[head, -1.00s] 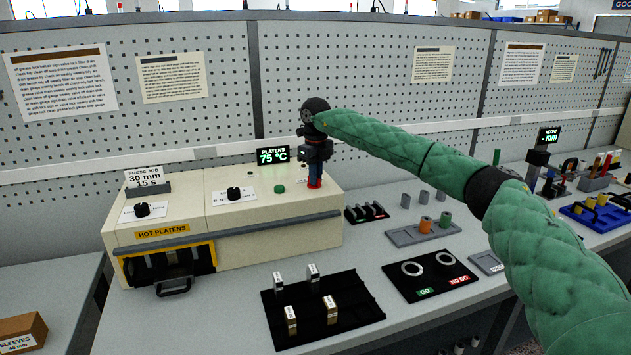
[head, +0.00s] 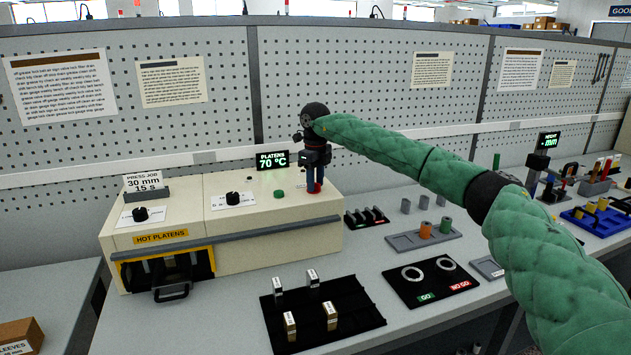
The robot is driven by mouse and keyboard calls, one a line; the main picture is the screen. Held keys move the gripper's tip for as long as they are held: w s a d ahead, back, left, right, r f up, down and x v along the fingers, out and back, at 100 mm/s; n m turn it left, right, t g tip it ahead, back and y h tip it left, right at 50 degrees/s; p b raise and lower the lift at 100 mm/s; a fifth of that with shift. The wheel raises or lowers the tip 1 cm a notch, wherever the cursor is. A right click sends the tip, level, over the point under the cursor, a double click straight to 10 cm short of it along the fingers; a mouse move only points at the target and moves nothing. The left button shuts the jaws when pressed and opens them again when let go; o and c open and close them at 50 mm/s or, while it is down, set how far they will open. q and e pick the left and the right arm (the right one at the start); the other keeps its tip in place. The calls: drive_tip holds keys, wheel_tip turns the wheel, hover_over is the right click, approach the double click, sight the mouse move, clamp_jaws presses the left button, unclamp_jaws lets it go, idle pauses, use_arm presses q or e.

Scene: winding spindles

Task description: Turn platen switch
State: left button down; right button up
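The cream press machine (head: 270,230) stands on the bench with an orange "HOT PLATENS" label on its front. The display (head: 272,160) on it reads "PLATENS 70 °C" in green. My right gripper (head: 314,189) points straight down over the machine's right end, its tips at or just above the top surface. Bits of blue and red show at its fingertips. I cannot make out a switch there; the gripper covers that spot, and the finger gap is too small to read. My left gripper is not in view.
Two black knobs (head: 233,198) and a green button (head: 279,194) sit on the machine's top. A black tray (head: 350,325) with several small labelled blocks lies in front. A GO/NO GO gauge board (head: 432,292) lies to its right.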

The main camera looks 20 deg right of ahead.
sight(316, 183)
drive_tip(key=shift+r, duration=0.1)
